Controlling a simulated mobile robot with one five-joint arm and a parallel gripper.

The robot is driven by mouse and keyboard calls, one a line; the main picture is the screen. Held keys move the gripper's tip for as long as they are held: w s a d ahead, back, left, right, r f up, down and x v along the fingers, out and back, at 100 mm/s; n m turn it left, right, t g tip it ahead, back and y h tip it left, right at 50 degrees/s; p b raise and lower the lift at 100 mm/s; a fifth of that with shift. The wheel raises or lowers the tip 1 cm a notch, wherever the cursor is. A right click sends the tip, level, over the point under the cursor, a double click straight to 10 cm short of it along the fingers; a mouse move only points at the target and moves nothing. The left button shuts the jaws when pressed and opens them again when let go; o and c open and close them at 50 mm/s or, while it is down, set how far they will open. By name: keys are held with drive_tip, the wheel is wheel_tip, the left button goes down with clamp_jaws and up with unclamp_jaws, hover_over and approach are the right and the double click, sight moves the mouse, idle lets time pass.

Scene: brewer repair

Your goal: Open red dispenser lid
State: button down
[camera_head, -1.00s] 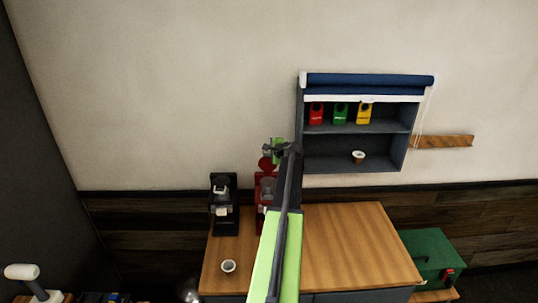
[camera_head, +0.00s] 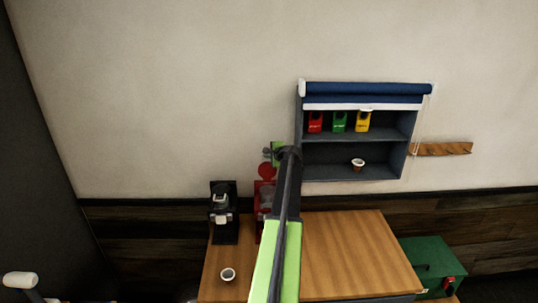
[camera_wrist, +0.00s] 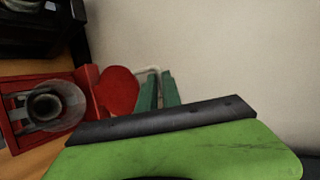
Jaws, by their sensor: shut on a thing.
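The red dispenser (camera_head: 264,196) stands at the back of the wooden counter, partly hidden behind my arm. Its round red lid (camera_head: 266,170) stands raised at the back, its flat face showing. In the wrist view the dispenser (camera_wrist: 15,115) lies at the left with its round opening uncovered, and the lid (camera_wrist: 118,92) stands beside it. My gripper (camera_head: 272,153) is at the lid's upper edge. In the wrist view its two dark green fingers (camera_wrist: 159,92) are close together by a pale loop next to the lid. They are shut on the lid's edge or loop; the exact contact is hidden.
A black coffee machine (camera_head: 224,212) stands left of the dispenser. A white cup (camera_head: 228,274) sits on the counter (camera_head: 350,250). A grey wall shelf (camera_head: 301,150) with coloured packs and a cup hangs to the right. A green box (camera_head: 425,250) stands at the counter's right.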

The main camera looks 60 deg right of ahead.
drive_tip(key=c, duration=1.9)
unclamp_jaws()
drive_tip(key=shift+w+a+f, duration=0.15)
drive_tip(key=shift+f, duration=0.1)
drive_tip(key=o, duration=0.3)
drive_tip(key=shift+w+d+f, duration=0.2)
drive_tip(key=shift+d+f, duration=0.05)
drive_tip(key=shift+d, duration=0.05)
drive_tip(key=shift+o, duration=0.2)
drive_tip(key=shift+s+a+r, duration=0.1)
drive_tip(key=shift+r, duration=0.1)
drive_tip(key=shift+s+a+r+p, duration=0.2)
drive_tip(key=shift+s+p, duration=0.05)
drive_tip(key=shift+p, duration=0.05)
drive_tip(key=p+v, duration=0.2)
drive_tip(key=v, duration=0.4)
drive_tip(key=shift+s+p, duration=0.25)
drive_tip(key=shift+p, duration=0.15)
drive_tip(key=shift+a+r, duration=0.1)
